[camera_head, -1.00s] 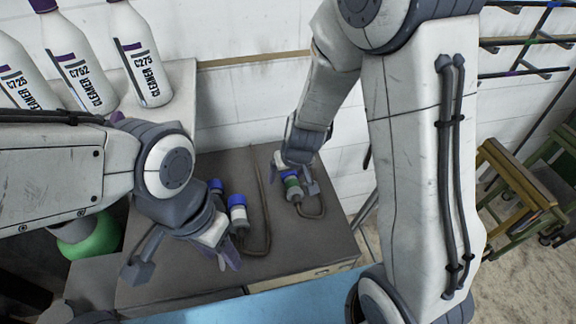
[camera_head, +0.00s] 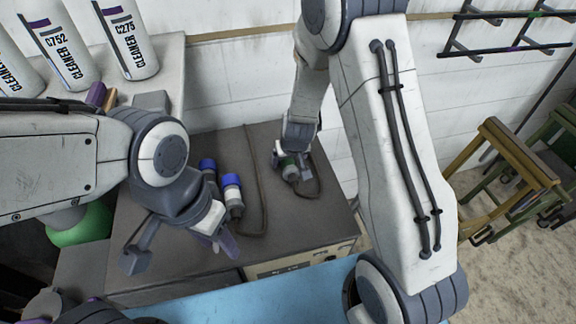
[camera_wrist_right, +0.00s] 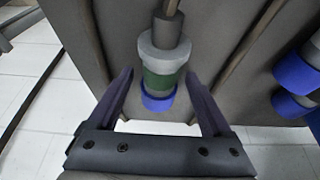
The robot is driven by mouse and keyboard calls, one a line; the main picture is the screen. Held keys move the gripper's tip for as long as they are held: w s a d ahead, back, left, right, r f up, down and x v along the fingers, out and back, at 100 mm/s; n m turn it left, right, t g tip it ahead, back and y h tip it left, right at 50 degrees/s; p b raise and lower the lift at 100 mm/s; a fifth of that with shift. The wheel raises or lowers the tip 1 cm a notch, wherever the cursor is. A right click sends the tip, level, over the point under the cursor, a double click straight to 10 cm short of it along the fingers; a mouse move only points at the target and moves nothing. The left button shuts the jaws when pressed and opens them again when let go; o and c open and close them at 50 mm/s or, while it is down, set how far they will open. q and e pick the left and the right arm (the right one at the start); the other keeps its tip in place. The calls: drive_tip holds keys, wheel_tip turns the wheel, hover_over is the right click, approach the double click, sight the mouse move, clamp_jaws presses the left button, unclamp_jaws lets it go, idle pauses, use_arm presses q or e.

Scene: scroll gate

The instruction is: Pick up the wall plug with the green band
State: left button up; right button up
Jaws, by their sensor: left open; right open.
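The wall plug with the green band (camera_wrist_right: 158,80) has a grey body, a blue end and a cord. In the right wrist view it lies between the two fingers of my right gripper (camera_wrist_right: 160,98), with a gap on each side. In the head view my right gripper (camera_head: 293,166) is open over this plug (camera_head: 290,173) on the grey cabinet top, partly hiding it. My left gripper (camera_head: 182,250) is open and empty above the cabinet's front left part, near two other plugs with blue ends (camera_head: 233,193) (camera_head: 208,166).
The grey cabinet (camera_head: 180,285) has cords lying on its top. Cleaner bottles (camera_head: 125,40) stand on a pale shelf at the back left. A green round object (camera_head: 80,225) is below it. A blue surface (camera_head: 270,300) is in front. Wooden-framed racks (camera_head: 510,160) stand at the right.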

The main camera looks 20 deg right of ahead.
sight(294, 163)
clamp_jaws()
drive_tip(key=shift+w+r, duration=0.1)
idle(0.3)
drive_tip(key=shift+r+p, duration=0.6)
wheel_tip(294, 163, up, 4)
drive_tip(key=p, duration=0.3)
drive_tip(key=shift+f, duration=0.2)
drive_tip(key=shift+s+d+f+b, duration=0.1)
drive_tip(key=shift+s+d+b, duration=0.55)
drive_tip(key=shift+b, duration=0.35)
drive_tip(key=s+d+r+b, duration=0.3)
drive_tip(key=s+d+r, duration=0.3)
drive_tip(key=d, duration=0.1)
drive_tip(key=shift+s+b, duration=0.3)
drive_tip(key=shift+s, duration=0.1)
